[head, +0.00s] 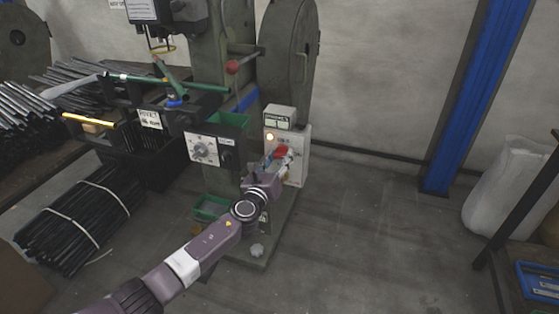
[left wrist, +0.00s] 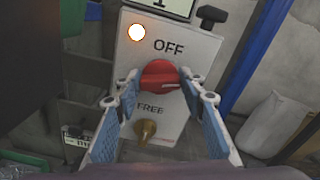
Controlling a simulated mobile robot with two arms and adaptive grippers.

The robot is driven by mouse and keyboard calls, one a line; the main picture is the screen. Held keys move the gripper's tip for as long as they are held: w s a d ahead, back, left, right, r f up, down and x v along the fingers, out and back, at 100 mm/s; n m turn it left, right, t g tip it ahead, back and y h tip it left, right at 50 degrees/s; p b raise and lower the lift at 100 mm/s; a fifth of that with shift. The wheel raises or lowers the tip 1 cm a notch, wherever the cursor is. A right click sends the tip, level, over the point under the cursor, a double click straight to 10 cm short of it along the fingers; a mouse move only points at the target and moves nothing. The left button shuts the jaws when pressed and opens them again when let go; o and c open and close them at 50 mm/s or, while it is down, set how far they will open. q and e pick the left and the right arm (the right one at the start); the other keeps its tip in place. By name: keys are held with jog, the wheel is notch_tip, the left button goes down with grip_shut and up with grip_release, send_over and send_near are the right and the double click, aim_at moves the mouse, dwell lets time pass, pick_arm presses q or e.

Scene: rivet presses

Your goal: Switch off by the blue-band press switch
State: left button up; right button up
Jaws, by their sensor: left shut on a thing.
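The switch box (head: 300,163) is a pale panel on the press (head: 209,72) that has a blue band (head: 243,103) on its column. In the left wrist view the panel (left wrist: 180,48) carries a red rotary knob (left wrist: 158,74), with OFF printed above it and FREE below. A round lamp (left wrist: 137,32) glows at its upper left. My left gripper (left wrist: 160,84) has its two blue-padded fingers on either side of the red knob and is shut on it. In the head view the gripper (head: 278,160) partly covers the knob. My right gripper is not in view.
A brass-coloured knob (left wrist: 146,130) sits below the red one. A second control box with a dial (head: 203,149) stands left of the switch box. Bundled black rods (head: 80,215) lie on the floor at left. Floor to the right, before the blue post (head: 470,95), is clear.

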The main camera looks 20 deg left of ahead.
pick_arm(q)
jog(key=n+b, duration=0.1)
jog(key=n, duration=0.4)
jog(key=shift+a+n, duration=0.1)
jog(key=shift+n, duration=0.3)
jog(key=n+b, duration=0.1)
jog(key=n, duration=0.1)
jog(key=shift+n, duration=0.4)
jog(key=n, duration=0.3)
jog(key=shift+f+n, duration=0.1)
jog(key=shift+n, duration=1.2)
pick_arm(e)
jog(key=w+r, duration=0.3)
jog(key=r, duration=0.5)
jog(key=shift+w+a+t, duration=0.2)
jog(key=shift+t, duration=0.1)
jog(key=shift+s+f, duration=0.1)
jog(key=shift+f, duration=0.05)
pick_arm(q)
jog(key=o, duration=1.2)
jog(key=shift+c, duration=0.2)
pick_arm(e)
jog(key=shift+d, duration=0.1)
